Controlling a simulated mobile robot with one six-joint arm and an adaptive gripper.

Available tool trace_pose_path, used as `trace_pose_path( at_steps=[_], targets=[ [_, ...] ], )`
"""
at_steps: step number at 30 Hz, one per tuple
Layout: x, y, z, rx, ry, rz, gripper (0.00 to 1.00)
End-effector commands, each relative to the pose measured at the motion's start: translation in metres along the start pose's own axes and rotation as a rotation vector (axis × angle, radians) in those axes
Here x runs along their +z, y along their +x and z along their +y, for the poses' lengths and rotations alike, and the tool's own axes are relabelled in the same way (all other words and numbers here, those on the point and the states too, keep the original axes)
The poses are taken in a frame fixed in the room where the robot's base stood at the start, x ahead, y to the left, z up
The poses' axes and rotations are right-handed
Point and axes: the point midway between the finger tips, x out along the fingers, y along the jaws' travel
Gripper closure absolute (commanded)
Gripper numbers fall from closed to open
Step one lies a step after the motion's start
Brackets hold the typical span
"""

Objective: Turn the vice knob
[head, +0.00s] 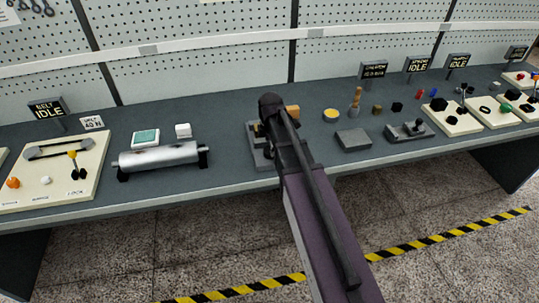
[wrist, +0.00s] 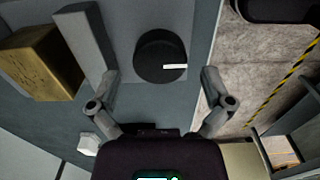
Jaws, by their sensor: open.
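The vice knob (wrist: 152,52) is a round black knob with a white mark pointing right, seen in the upper middle of the wrist view. My gripper (wrist: 159,88) is open, with one finger to the lower left of the knob and one to its lower right. Neither finger visibly touches it. The grey vice (wrist: 84,40) shows beside the knob, with a wooden block (wrist: 42,62) at its left. In the head view the vice (head: 258,158) is mostly hidden behind my arm, and the knob and fingers are hidden there.
A silver roller (head: 158,156) lies on the bench (head: 225,178) left of the vice. A grey block (head: 353,139) and a yellow round piece (head: 331,115) are to the right. A pegboard wall (head: 200,60) stands behind. Floor opens beyond the bench's front edge.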

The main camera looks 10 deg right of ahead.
Motion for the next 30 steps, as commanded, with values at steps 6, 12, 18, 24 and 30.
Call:
trace_pose_path(
  at_steps=[6, 12, 18, 24, 30],
  targets=[
    [0.0, 0.016, 0.0, 0.0, 0.0, 0.0, 0.0],
    [0.0, 0.02, 0.0, 0.0, 0.0, 0.0, 0.0],
    [0.0, 0.02, 0.0, 0.0, 0.0, 0.0, 0.0],
    [0.0, 0.02, 0.0, 0.0, 0.0, 0.0, 0.15],
    [0.0, 0.02, 0.0, 0.0, 0.0, 0.0, 0.74]
  ],
)
